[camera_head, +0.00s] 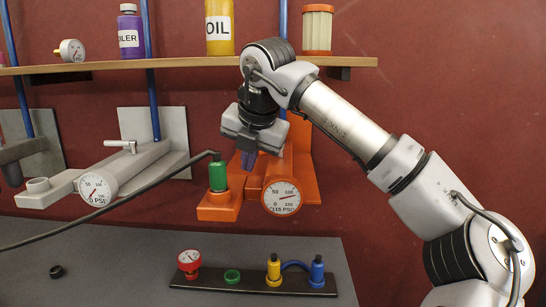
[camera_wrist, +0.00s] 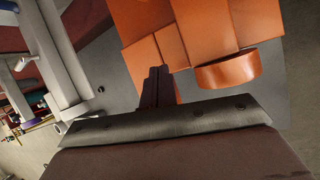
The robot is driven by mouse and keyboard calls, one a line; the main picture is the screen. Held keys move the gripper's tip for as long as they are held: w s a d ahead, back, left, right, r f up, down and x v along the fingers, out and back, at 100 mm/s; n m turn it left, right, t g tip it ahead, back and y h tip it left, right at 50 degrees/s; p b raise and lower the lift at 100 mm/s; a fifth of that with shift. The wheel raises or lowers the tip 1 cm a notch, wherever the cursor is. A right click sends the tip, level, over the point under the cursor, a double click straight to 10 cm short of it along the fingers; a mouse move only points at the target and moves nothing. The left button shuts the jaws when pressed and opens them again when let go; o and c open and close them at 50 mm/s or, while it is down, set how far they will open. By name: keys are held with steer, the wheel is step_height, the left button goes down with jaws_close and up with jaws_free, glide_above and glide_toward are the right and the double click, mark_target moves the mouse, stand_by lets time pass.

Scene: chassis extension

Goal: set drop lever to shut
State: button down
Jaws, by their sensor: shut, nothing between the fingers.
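My gripper (camera_head: 249,160) is shut and empty, pointing down at the orange unit (camera_head: 222,207) on the wall. In the wrist view my gripper (camera_wrist: 157,72) shows its closed fingers over the orange unit (camera_wrist: 205,30); I cannot tell whether they touch it. No lever shows clearly on the orange unit; its upper part is partly hidden by my gripper. A gauge (camera_head: 282,197) is on its front, and a green connector (camera_head: 217,175) with a black hose stands in its left port. The grey unit to the left carries a pale lever (camera_head: 121,145) on top.
A wooden shelf (camera_head: 190,64) with a purple bottle (camera_head: 130,36), a yellow oil container (camera_head: 219,30) and a filter (camera_head: 317,30) runs above. The black hose (camera_head: 130,195) crosses left. Below, a table (camera_head: 110,270) holds a dark strip with a red gauge (camera_head: 189,261) and coloured fittings.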

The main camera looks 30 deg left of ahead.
mark_target(279, 166)
steer(key=shift+w+d+f+n+g+y, duration=0.15)
steer(key=shift+w+f+n+y, duration=0.05)
steer(key=shift+n+y, duration=0.25)
steer(key=shift+w+d+f+n+g+y, duration=0.2)
steer(key=shift+n+y, duration=0.15)
steer(key=shift+n, duration=0.2)
steer(key=w+d+n+y+b, duration=0.1)
steer(key=n, duration=0.1)
steer(key=w+d+n+y, duration=0.1)
steer(key=d+n+y, duration=0.1)
steer(key=w+d+r+n+y+b, duration=0.1)
steer(key=d+n+y, duration=0.1)
steer(key=shift+w+n+g+b, duration=0.2)
steer(key=shift+n+g+b, duration=0.05)
steer(key=shift+n+b, duration=0.1)
steer(key=w+d+r+n+t+y+b, duration=0.1)
steer(key=w+d+n+y, duration=0.3)
steer(key=d, duration=0.4)
steer(key=p+x, duration=0.1)
steer(key=x, duration=0.3)
steer(key=p+x, duration=0.1)
steer(key=x, duration=0.3)
steer(key=p+x, duration=0.1)
steer(key=x, duration=0.3)
steer(key=shift+s+a+r, duration=0.1)
steer(key=shift+r, duration=0.3)
steer(key=shift+a+f, duration=0.25)
steer(key=shift+a, duration=0.35)
